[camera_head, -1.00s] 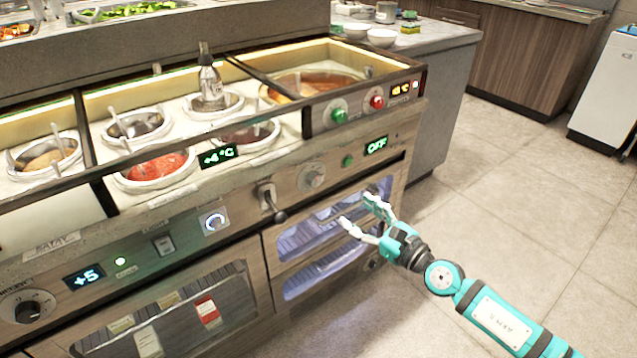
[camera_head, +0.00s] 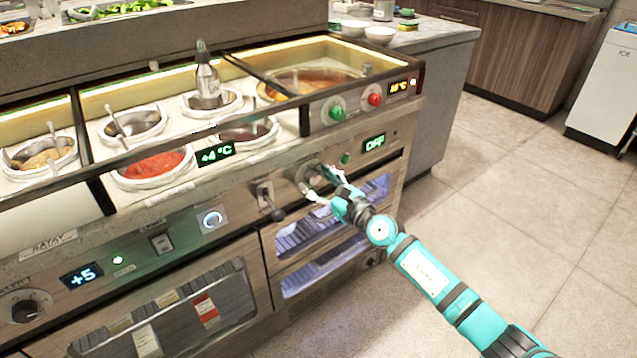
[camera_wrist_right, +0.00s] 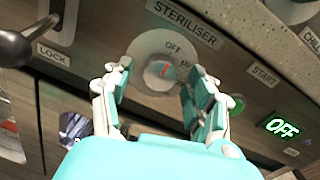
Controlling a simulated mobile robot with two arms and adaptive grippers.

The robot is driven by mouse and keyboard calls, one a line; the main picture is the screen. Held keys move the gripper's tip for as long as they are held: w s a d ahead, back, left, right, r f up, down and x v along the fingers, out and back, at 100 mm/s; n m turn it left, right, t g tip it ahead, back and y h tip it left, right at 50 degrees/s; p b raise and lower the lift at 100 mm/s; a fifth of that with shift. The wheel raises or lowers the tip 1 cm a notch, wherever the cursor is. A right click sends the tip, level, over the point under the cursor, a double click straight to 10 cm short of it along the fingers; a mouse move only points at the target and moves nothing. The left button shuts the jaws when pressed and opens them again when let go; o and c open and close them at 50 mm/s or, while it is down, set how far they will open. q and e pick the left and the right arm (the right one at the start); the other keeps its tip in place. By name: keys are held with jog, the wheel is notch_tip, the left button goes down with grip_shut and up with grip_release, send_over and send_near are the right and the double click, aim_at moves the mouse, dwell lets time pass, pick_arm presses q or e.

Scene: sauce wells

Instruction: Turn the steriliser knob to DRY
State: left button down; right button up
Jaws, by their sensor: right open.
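The steriliser knob (camera_wrist_right: 160,73) is a round grey dial with a red pointer mark, under the STERILISER label in the right wrist view. Its pointer is close to the OFF marking. In the head view the knob (camera_head: 312,173) is partly hidden by my gripper. My right gripper (camera_head: 323,184) is open in front of the knob. In the right wrist view its fingers (camera_wrist_right: 154,88) stand to the left and right of the knob, with gaps visible on both sides. The green display (camera_wrist_right: 283,128) reads OFF. The DRY marking is not readable. My left gripper is not in view.
A lever handle (camera_head: 277,213) sticks out left of the knob, beside the LOCK label. A green START button (camera_wrist_right: 237,103) sits to its right. Glass-fronted drawers (camera_head: 320,262) are below. Sauce wells (camera_head: 153,168) lie above.

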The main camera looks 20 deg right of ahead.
jog(key=c, duration=1.1)
jog(key=shift+c, duration=0.2)
